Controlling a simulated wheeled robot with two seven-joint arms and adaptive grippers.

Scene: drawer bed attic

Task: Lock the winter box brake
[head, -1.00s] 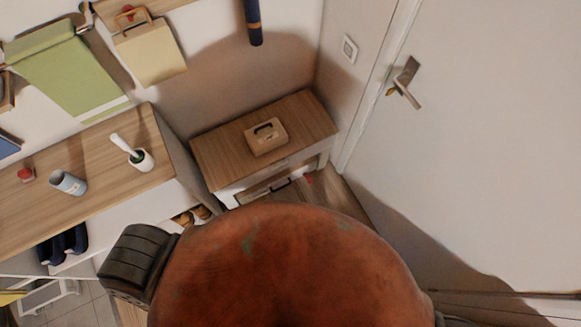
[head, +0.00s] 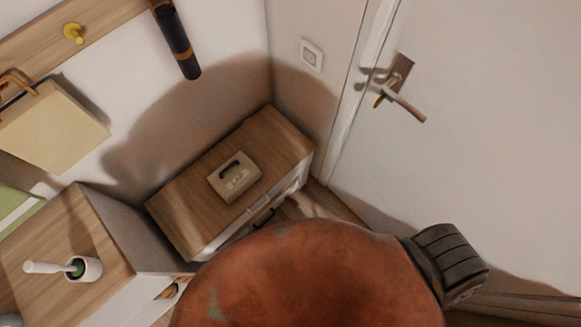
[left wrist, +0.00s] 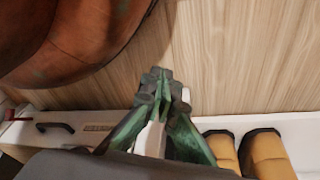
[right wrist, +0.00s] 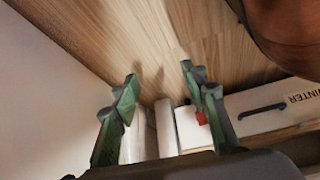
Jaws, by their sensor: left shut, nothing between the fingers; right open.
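The winter box is a low white box (right wrist: 235,124) with a dark handle (right wrist: 263,113) and a label reading WINTER, in the right wrist view. A small red part (right wrist: 201,118) shows at its left end, partly behind a finger of my right gripper; I take it for the brake, but its setting cannot be told. My right gripper (right wrist: 159,78) is open and empty, with its right finger close to the red part; contact cannot be told. My left gripper (left wrist: 158,76) is shut and empty. In the left wrist view, a dark handle (left wrist: 55,127) and a red part (left wrist: 10,114) show at left.
A wooden-topped cabinet (head: 190,205) with a beige cash box (head: 234,177) stands in the corner beside the door (head: 480,170). Another cabinet (head: 50,235) is at left. Yellow slippers (left wrist: 222,148) lie right of my left gripper. Bare wood floor (right wrist: 150,35) lies beyond the fingers.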

